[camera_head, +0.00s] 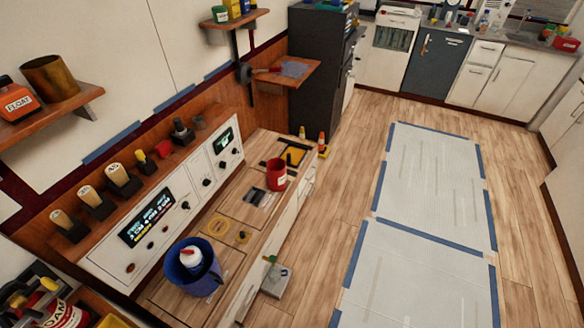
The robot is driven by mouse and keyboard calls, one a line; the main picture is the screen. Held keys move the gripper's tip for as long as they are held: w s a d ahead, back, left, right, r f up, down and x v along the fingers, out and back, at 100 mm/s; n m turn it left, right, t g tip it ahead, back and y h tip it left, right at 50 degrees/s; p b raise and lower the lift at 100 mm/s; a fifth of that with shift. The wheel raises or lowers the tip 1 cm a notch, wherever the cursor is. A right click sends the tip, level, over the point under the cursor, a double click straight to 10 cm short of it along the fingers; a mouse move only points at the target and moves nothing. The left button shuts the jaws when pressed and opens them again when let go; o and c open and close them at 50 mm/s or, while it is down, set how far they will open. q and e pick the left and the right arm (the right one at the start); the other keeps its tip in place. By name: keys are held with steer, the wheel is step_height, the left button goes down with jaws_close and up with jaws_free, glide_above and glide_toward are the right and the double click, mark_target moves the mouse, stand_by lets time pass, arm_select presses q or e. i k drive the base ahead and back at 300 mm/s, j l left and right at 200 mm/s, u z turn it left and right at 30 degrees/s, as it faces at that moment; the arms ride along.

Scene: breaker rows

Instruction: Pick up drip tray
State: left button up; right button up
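I cannot tell for sure which thing is the drip tray. One flat candidate is a small dark and grey piece (256,196) lying on the wooden counter (236,208), left of a red cup (276,175). Another is a yellow flat piece (293,156) in a dark frame at the counter's far end. A grey box-like thing (274,283) with a green-and-red item on it sits low by the counter's front. Neither of my grippers shows in this view.
A blue bucket (190,274) with a white bottle in it stands at the counter's near end. A control panel (160,220) with displays and knobs runs behind. The floor (330,170) to the right is open, with taped white sheets (435,180).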

mark_target(293, 155)
steer(key=i+l+u, duration=0.1)
steer(key=l, duration=0.25)
steer(key=i+l+u, duration=0.15)
steer(key=l, duration=0.2)
steer(key=i+l+u, duration=0.1)
steer(key=l, duration=0.25)
steer(key=i+l+u, duration=0.1)
steer(key=l, duration=0.3)
steer(key=i+l+u, duration=0.15)
steer(key=l, duration=0.2)
